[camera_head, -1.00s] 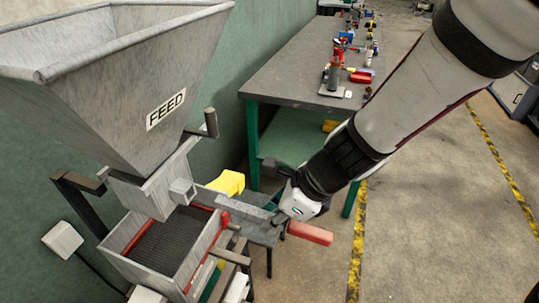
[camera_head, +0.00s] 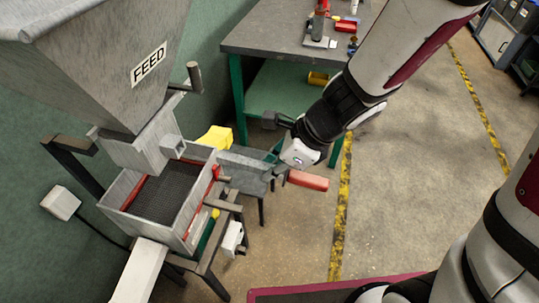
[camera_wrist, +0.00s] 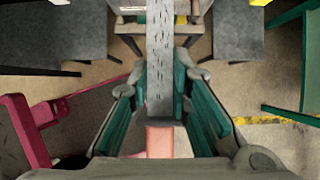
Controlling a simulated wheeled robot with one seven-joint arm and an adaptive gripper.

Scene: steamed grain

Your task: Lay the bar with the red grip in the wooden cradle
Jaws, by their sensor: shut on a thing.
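The bar is a flat, speckled grey strip (camera_head: 243,160) with a red grip (camera_head: 308,180). My gripper (camera_head: 281,166) is shut on it near the red grip. The strip points left toward the feed machine, and the grip sticks out to the right. In the wrist view, the strip (camera_wrist: 160,55) runs up the picture between the teal finger pads of my gripper (camera_wrist: 160,98), with the red grip (camera_wrist: 159,141) at the bottom. The bar is held in the air.
The feed hopper (camera_head: 95,70) stands at left above a box with a dark ribbed bed (camera_head: 160,193). A yellow part (camera_head: 216,138) and a low grey table (camera_head: 247,182) are close to the bar. A green-legged workbench (camera_head: 285,40) stands behind. The floor at right is open.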

